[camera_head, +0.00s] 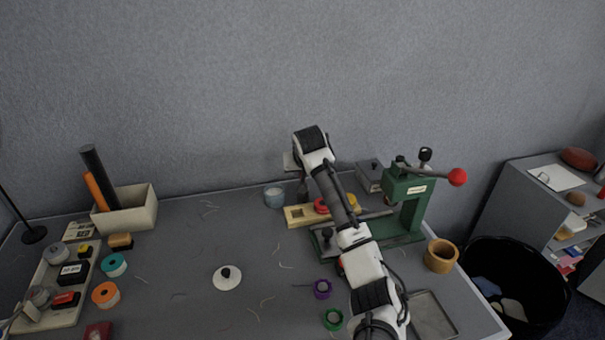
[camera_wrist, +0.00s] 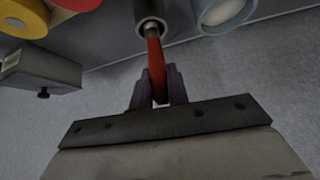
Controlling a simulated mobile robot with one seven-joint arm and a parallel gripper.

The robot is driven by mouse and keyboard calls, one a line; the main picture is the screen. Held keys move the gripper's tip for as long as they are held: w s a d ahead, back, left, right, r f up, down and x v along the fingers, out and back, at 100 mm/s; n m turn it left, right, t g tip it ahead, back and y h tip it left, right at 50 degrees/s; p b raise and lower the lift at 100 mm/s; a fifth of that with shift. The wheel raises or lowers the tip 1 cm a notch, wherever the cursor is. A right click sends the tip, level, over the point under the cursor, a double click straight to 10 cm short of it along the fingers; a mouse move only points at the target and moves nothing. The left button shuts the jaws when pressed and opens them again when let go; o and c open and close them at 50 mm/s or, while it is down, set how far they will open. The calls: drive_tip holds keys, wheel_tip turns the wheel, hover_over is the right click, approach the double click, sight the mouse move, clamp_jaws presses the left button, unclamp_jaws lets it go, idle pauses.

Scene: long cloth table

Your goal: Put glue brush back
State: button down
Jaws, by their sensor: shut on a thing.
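My gripper (camera_wrist: 157,76) is shut on the glue brush (camera_wrist: 155,62), gripping its red handle. In the wrist view the brush's far end meets the dark round opening of a grey cylinder (camera_wrist: 141,8); I cannot tell whether it is inside or just in front. A glass jar with pale contents (camera_wrist: 222,12) stands beside that cylinder, apart from the brush. The jar also shows in the head view (camera_head: 274,197), left of my lowered wrist. In the head view my arm hides the brush and fingertips.
A wooden board (camera_head: 298,216) with coloured rings lies by my wrist. A green press (camera_head: 409,206) with a red-knobbed lever stands to the right. A small grey box (camera_head: 369,177) sits behind. A white lid (camera_head: 227,278) lies on the table, with free room around it.

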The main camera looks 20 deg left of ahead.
drive_tip(key=shift+f, duration=0.95)
drive_tip(key=c, duration=1.4)
unclamp_jaws()
drive_tip(key=shift+f, duration=0.15)
drive_tip(key=shift+o, duration=0.2)
drive_tip(key=shift+r, duration=0.25)
drive_tip(key=b+v, duration=0.2)
drive_tip(key=v, duration=1)
drive_tip(key=shift+s+f, duration=0.1)
drive_tip(key=shift+f, duration=0.05)
